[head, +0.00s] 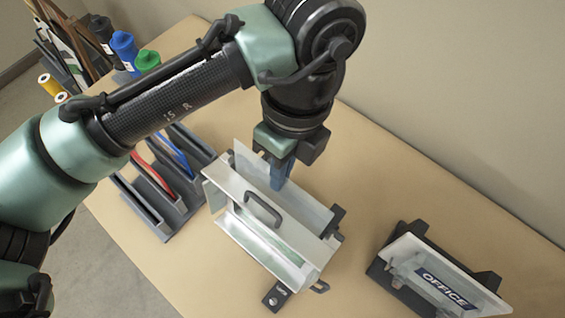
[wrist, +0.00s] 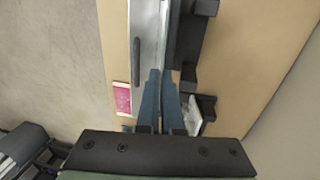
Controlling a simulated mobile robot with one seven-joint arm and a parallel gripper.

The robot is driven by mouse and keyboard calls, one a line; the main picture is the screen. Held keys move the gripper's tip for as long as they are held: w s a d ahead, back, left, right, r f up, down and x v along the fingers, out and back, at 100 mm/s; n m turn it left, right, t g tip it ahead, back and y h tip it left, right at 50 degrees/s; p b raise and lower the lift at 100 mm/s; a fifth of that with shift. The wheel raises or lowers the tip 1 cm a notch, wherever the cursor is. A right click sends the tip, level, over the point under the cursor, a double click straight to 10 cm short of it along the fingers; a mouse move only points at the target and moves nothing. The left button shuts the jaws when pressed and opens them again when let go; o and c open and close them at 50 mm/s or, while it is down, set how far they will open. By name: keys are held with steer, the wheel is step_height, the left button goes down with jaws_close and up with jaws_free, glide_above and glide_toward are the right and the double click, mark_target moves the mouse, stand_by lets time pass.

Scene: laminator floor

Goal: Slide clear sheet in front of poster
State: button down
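A white poster frame (head: 229,183) with a black handle stands mid-table, its flap raised, with pale glossy greenish surfaces inside. My gripper (head: 277,185) points down with its blue fingers at the frame's upper opening, against a tall pale panel (head: 309,208). In the wrist view the fingertips (wrist: 162,72) lie very close together over a thin pale edge of the frame (wrist: 147,40). I cannot tell whether they pinch a clear sheet. No separate clear sheet can be made out. A magenta patch (wrist: 122,98) shows at the frame's left; whether it belongs to the poster is unclear.
A grey slotted rack (head: 152,208) with red and blue sheets stands left of the frame. An OFFICE sign on a dark stand (head: 446,285) is at the right. Blue, green and black bottles (head: 123,47) stand at the far left. The wall borders the table behind; bare tabletop lies between frame and sign.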

steer(key=shift+s+a+f+b, duration=0.15)
steer(key=shift+f+b, duration=0.55)
steer(key=shift+f, duration=0.45)
steer(key=c, duration=1)
jaws_free()
steer(key=shift+r, duration=0.1)
step_height(320, 180, up, 13)
steer(key=w+d, duration=0.1)
steer(key=shift+w+d+b, duration=0.2)
steer(key=shift+w+b, duration=0.2)
steer(key=shift+b, duration=0.05)
steer(key=shift+f, duration=0.2)
